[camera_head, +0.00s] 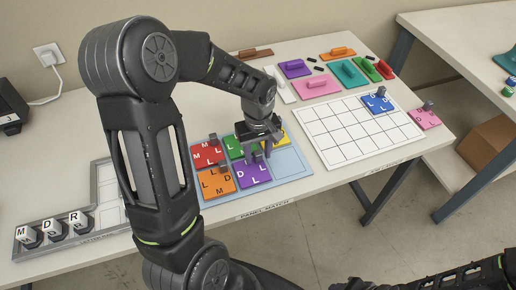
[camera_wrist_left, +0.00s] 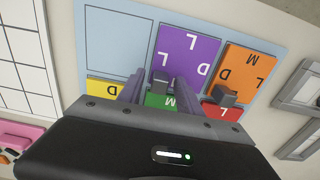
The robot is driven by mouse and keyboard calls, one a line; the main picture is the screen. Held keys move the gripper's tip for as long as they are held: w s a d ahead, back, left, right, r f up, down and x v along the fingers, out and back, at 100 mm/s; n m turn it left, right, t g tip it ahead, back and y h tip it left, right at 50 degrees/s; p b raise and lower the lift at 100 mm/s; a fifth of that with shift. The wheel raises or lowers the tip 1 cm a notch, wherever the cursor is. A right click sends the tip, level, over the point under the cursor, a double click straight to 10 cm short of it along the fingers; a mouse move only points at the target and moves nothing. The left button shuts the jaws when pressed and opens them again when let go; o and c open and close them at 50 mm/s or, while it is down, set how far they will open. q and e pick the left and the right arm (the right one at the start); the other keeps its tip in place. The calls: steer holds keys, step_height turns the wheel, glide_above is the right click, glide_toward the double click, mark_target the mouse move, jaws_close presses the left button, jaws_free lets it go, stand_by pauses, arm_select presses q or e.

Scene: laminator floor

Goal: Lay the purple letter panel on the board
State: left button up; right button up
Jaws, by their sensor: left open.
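The purple letter panel (camera_head: 253,174), marked D and L, lies on the light blue board (camera_head: 293,163), in the front row beside the orange panel (camera_head: 217,183). In the left wrist view the purple panel (camera_wrist_left: 189,58) looks flat on the board (camera_wrist_left: 120,45), with an empty outlined cell beside it. My left gripper (camera_head: 259,152) is above the panel's far edge, its jaws apart. In the wrist view the open fingers (camera_wrist_left: 156,90) stand about the panel's grey knob (camera_wrist_left: 160,77); whether they touch it is unclear. My right gripper is not in view.
Red (camera_head: 207,153), green (camera_head: 235,147) and yellow (camera_head: 283,137) panels fill the board's back row. A white grid (camera_head: 345,130) holds a blue panel (camera_head: 378,103); a pink panel (camera_head: 425,118) lies beside it. Letter blocks (camera_head: 52,229) stand in a grey tray at left.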

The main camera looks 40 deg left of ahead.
arm_select(q)
step_height(320, 180, up, 12)
steer(key=shift+r, duration=0.15)
stand_by(0.3)
stand_by(1.8)
